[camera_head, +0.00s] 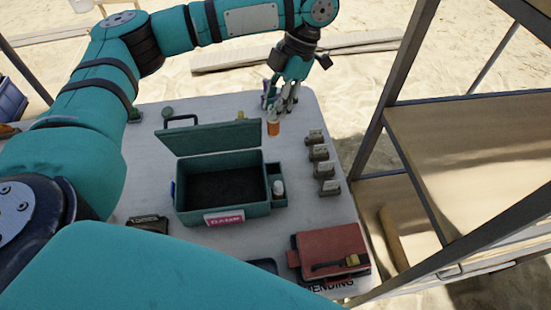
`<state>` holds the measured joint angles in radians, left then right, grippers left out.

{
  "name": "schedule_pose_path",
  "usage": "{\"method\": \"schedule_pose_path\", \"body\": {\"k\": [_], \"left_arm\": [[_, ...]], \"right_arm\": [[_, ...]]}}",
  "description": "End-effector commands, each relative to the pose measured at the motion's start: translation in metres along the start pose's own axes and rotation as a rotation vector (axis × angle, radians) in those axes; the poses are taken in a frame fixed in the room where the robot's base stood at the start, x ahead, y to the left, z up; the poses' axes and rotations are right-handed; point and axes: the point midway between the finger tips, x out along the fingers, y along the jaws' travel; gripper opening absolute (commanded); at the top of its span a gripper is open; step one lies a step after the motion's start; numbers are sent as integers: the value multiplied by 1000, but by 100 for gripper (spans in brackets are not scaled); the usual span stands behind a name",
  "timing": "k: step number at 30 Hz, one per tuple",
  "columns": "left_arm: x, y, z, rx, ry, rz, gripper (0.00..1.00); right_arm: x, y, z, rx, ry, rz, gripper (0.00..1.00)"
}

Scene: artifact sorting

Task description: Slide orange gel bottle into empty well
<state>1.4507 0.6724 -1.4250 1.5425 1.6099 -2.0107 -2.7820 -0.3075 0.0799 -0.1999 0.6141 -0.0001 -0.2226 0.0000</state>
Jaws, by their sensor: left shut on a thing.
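The orange gel bottle (273,128) is upright near the back of the white table. My left gripper (277,108) comes down from above and is shut on its top. I cannot tell whether the bottle's base touches the table. The open green box (222,219) stands in front of it with its lid raised. A narrow side rack (263,211) with small wells is on the box's right. A white bottle (279,189) stands in one of these wells. The insides of the other wells are too small to make out clearly. My right gripper is not in view.
Several small grey holders (328,187) line the table's right side. A red case (330,248) lies at the front right. A shelf frame (383,100) rises beyond the right edge. Bare tabletop (300,215) lies right of the rack.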

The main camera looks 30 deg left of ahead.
Motion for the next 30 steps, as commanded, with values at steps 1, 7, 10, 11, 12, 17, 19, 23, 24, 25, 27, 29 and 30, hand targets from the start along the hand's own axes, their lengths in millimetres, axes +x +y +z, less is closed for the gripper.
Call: {"method": "schedule_pose_path", "body": {"k": [1, 7, 10, 11, 12, 17, 19, 23, 24, 25, 27, 29, 30], "left_arm": [[18, -1, 7, 2, 4, -5, 0], [68, -2, 28, 2, 4, -4, 0], [93, -2, 38, 1, 3, -4, 0], [100, -2, 41, 1, 3, -4, 0], [108, -2, 44, 0, 3, -5, 0], [130, 0, 54, -1, 0, -1, 0], [134, 0, 56, -1, -1, -1, 0], [141, 0, 59, -1, 0, 0, 0], [146, 0, 60, -1, 0, 0, 0], [149, -1, 62, 0, 1, 0, 0], [159, -1, 66, 0, 2, -1, 0], [167, -1, 70, -1, 1, 0, 0], [172, 0, 71, -1, 1, 0, 0]], "right_arm": [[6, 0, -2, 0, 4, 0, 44], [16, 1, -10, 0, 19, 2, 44], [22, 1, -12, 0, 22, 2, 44], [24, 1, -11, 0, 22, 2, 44], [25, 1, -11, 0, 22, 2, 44], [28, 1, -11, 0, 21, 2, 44], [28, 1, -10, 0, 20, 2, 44], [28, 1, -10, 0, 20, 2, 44], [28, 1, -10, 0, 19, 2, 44], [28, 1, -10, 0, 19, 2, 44], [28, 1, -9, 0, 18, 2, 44], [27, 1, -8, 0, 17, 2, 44], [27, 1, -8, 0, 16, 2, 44]]}}
